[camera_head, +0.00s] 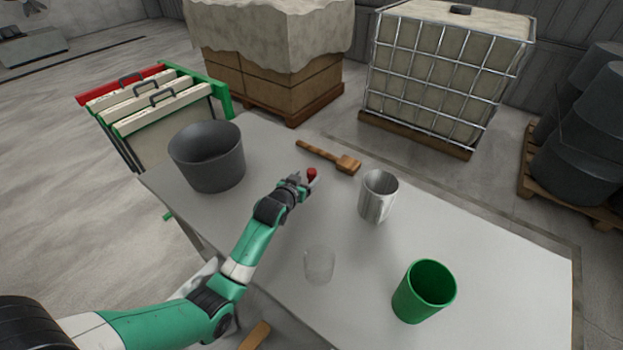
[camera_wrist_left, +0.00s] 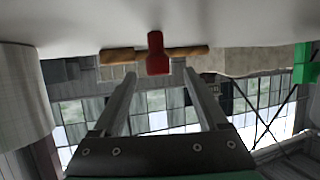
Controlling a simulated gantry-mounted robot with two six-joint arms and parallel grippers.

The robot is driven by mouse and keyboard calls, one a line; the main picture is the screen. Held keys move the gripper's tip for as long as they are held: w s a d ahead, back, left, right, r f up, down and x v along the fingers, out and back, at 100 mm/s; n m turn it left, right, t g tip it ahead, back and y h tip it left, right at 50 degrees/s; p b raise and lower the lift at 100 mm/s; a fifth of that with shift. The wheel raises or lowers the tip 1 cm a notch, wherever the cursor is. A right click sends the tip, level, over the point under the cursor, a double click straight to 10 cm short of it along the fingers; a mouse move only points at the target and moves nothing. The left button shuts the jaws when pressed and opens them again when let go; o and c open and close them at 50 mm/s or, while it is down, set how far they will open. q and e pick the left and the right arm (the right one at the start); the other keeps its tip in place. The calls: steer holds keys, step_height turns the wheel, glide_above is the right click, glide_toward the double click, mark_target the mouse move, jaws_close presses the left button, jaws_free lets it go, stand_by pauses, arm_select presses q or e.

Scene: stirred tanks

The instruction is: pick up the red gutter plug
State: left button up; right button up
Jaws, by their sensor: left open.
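The red gutter plug (camera_head: 312,174) is a small red piece on the grey table (camera_head: 480,235), just past the tip of my left gripper (camera_head: 303,184). In the left wrist view, which looks upside down, the plug (camera_wrist_left: 157,55) shows a wider end and a narrower end. It lies in line with the gap between the two fingers of my left gripper (camera_wrist_left: 158,80). The fingers are apart and nothing is gripped. I cannot tell exactly how far the plug reaches between the fingertips. My right gripper is not in view.
A wooden brush or mallet (camera_head: 328,156) lies behind the plug. A metal cup (camera_head: 377,200) stands to the right, a clear glass (camera_head: 319,266) nearer, a green cup (camera_head: 420,295) at the front right. A dark grey bucket (camera_head: 208,165) stands left.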

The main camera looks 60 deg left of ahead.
mark_target(310, 174)
arm_select(q)
steer(key=b+x, duration=0.2)
steer(key=x, duration=0.2)
steer(key=shift+w+f, duration=0.1)
steer(key=shift+w, duration=0.2)
steer(key=shift+w+a+b, duration=0.15)
steer(key=shift+a+b, duration=0.05)
steer(key=shift+b, duration=0.1)
jaws_close()
